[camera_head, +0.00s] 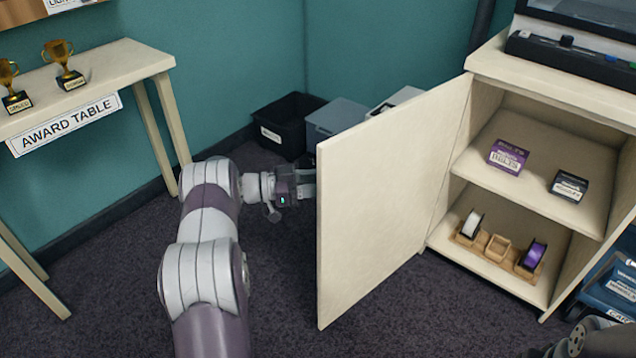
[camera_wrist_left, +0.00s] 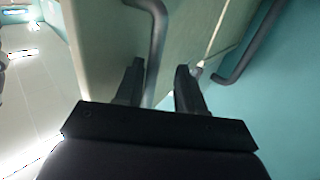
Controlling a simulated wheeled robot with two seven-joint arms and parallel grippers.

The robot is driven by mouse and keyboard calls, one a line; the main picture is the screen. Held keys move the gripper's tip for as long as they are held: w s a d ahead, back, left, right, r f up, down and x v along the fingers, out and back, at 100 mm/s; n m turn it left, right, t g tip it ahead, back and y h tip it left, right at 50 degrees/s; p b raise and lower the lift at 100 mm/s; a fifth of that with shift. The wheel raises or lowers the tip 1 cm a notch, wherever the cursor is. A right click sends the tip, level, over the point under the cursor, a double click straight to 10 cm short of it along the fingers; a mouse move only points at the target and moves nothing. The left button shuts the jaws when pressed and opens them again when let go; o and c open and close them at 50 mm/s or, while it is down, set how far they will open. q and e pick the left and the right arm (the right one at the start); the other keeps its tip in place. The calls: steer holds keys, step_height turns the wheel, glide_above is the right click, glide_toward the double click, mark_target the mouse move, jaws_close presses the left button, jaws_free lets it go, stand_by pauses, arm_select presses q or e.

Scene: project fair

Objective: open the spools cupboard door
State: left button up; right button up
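The cupboard door (camera_head: 385,190) is a pale wooden panel standing wide open, swung out to the left of the cupboard (camera_head: 490,215). My left gripper (camera_head: 304,185) is at the door's outer face, its fingertips hidden behind the door in the head view. In the left wrist view my left gripper (camera_wrist_left: 160,85) has its two dark fingers apart. A grey bar handle (camera_wrist_left: 157,45) passes between them, with a gap to the right finger. My right gripper does not show; only a dark part of my right arm is at the bottom right corner.
Inside the cupboard are a purple box (camera_head: 507,156), a dark box (camera_head: 568,186) and a wooden spool holder (camera_head: 498,248). Bins (camera_head: 288,124) stand behind the door. The award table (camera_head: 95,75) is at left. Blue crates (camera_head: 612,285) stand at right. Floor in front is clear.

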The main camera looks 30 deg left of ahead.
arm_select(q)
steer(key=shift+s+a, duration=0.15)
steer(key=p+v, duration=0.2)
steer(key=v, duration=1)
steer(key=shift+s+a, duration=0.25)
